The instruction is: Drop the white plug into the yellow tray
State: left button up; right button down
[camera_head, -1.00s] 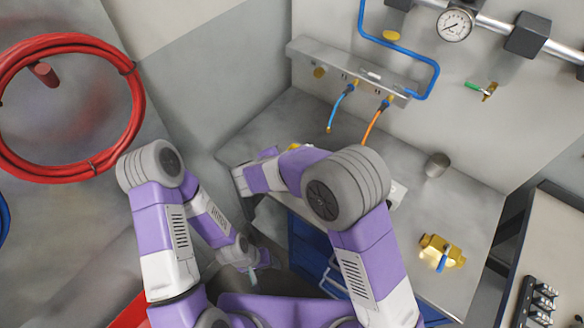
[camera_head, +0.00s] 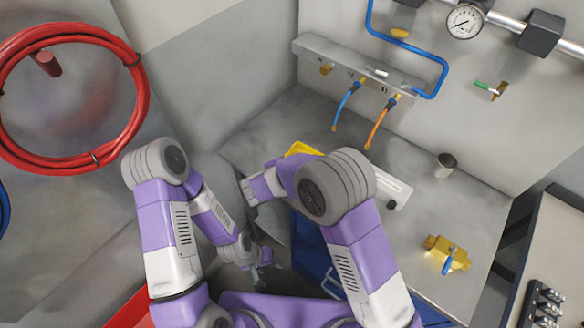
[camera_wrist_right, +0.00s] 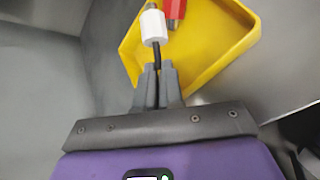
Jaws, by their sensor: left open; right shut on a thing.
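The yellow tray (camera_wrist_right: 215,60) lies beyond my right gripper (camera_wrist_right: 157,72) in the right wrist view. In the head view the yellow tray (camera_head: 302,148) shows only as an edge behind my right arm. My right gripper is shut on the dark lower part of the white plug (camera_wrist_right: 153,27), which appears in front of the tray's left side. The height of the plug over the tray is hard to tell. My right gripper is hidden in the head view. My left gripper (camera_head: 264,268) hangs low beside the blue cabinet, open and empty.
A red piece (camera_wrist_right: 174,10) shows at the tray, close beside the plug. On the bench are a metal cup (camera_head: 444,166) and a brass valve (camera_head: 447,252). Blue and orange hoses (camera_head: 376,128) hang from the wall rail. The bench between cup and valve is clear.

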jog(key=shift+s+f+b, duration=0.15)
jog(key=shift+f+b, duration=0.3)
jog(key=c, duration=1.5)
grip_release()
jog(key=shift+s+f, duration=0.1)
jog(key=shift+f, duration=0.05)
jog(key=shift+c, duration=0.2)
jog(key=shift+r+p, duration=0.5)
jog(key=shift+p, duration=0.3)
jog(key=v, duration=1.2)
jog(key=shift+w+r, duration=0.25)
jog(key=shift+r, duration=0.05)
